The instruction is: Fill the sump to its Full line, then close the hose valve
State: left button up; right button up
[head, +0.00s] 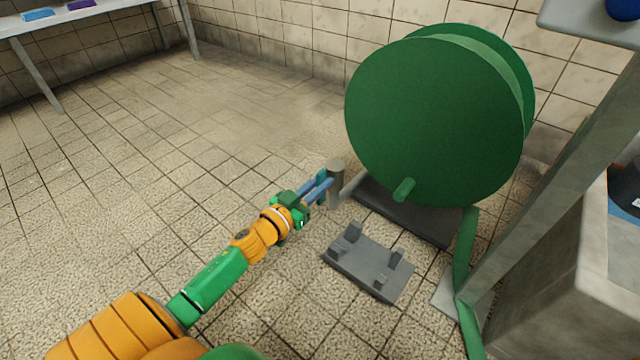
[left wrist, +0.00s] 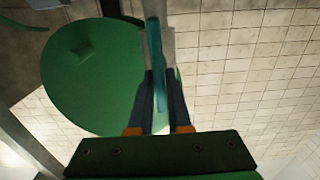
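The large green hose reel (head: 435,115) stands near the back wall on a dark base. A grey upright post (head: 336,185) with a side pipe stands at its left. A thin teal bar (left wrist: 158,60), which looks like the valve's lever, shows at the post. My left gripper (head: 318,188) is at the post; in the left wrist view its two blue fingers (left wrist: 160,88) lie close on either side of the bar and look shut on it. The green hose (head: 466,250) runs down at the right. A concrete basin (head: 545,285), perhaps the sump, is cut off at the right; no Full line shows. My right gripper is out of view.
A grey floor bracket (head: 370,266) with upright prongs lies right of my left forearm. A sloping grey beam (head: 560,170) stands between the reel and the basin. A table (head: 90,14) is at the far left. The tiled floor at left is clear.

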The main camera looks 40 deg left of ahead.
pick_arm(q)
grip_shut()
jog(key=shift+m, duration=0.4)
jog(key=shift+d+p, duration=0.1)
jog(key=shift+p, duration=0.25)
jog(key=m+p, duration=0.1)
jog(key=m, duration=0.1)
jog(key=shift+d+m, duration=0.15)
jog(key=shift+m, duration=0.25)
jog(key=shift+d+f+m, duration=0.15)
jog(key=shift+f+m, duration=0.1)
jog(key=shift+m, duration=2.15)
jog(key=shift+d+f+m, duration=0.15)
jog(key=shift+f+m, duration=0.15)
jog(key=shift+m, duration=2.1)
jog(key=shift+d+f+m, duration=0.15)
jog(key=shift+f+m, duration=0.1)
jog(key=shift+m, duration=2.15)
